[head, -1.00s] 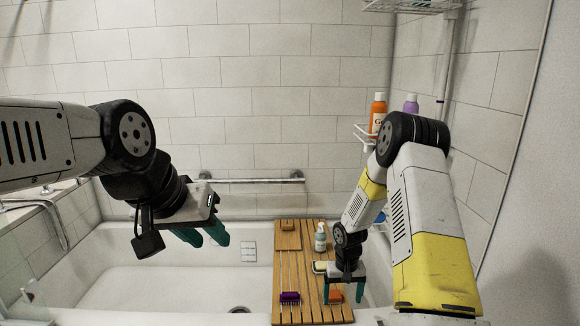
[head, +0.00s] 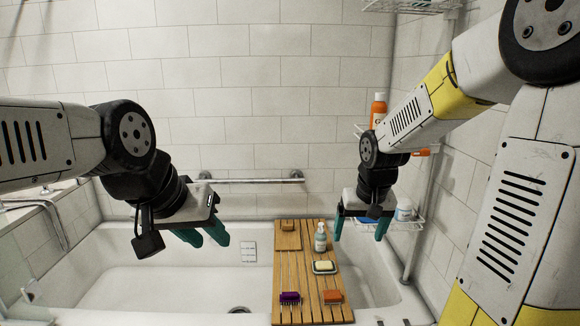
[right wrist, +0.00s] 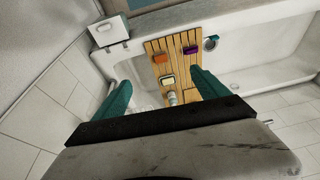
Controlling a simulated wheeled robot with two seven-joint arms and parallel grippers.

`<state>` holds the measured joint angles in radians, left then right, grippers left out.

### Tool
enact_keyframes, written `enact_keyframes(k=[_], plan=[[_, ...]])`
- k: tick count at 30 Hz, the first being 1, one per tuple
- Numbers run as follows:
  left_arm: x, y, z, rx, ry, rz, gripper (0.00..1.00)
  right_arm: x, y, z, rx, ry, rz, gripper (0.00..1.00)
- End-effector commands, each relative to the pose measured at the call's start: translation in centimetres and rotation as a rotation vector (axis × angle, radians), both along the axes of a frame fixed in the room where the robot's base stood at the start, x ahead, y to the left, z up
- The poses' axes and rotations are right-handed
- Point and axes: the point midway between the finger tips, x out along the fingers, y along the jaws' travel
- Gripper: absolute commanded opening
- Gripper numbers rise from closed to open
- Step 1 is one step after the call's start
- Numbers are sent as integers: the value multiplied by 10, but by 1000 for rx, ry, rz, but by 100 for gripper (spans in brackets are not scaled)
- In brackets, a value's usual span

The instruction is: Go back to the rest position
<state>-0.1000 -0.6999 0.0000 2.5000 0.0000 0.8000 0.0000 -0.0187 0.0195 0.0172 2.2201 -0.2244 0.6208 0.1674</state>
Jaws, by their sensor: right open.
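My left gripper (head: 205,236) has teal fingers and hangs over the bathtub at the left in the head view. Its fingers overlap there, so how far apart they are cannot be told. My right gripper (head: 359,229) is raised above the right end of the bathtub. Its two teal fingers are wide apart with nothing between them. The right wrist view also shows the open fingers (right wrist: 161,92) on either side of the wooden bath tray, well above it.
A slatted wooden tray (head: 296,262) spans the bathtub (head: 150,280). It holds a pump bottle (head: 320,238), a soap dish (head: 325,267), an orange block (head: 333,297) and a purple brush (head: 290,298). A wire rack with an orange bottle (head: 378,108) and a white jar (head: 404,210) stands behind my right arm.

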Motion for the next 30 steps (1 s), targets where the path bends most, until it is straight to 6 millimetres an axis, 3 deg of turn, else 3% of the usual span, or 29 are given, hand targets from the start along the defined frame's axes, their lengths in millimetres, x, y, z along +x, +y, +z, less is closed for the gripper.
enact_keyframes(k=[1, 6, 12, 15, 20, 30], plan=[[0, 0, 0, 0, 0, 0, 36, -16, 1, 21, 11, -35, 0, 84], [0, 0, 0, 0, 0, 0, 36, -71, 9, 68, 54, -119, 13, 84], [0, 0, 0, 0, 0, 0, 36, -130, 18, 96, 108, -204, 41, 84], [0, 0, 0, 0, 0, 0, 36, -149, 22, 101, 126, -232, 52, 84], [0, 0, 0, 0, 0, 0, 36, -163, 25, 104, 141, -250, 63, 84], [0, 0, 0, 0, 0, 0, 36, -164, 25, 104, 142, -251, 63, 84]])
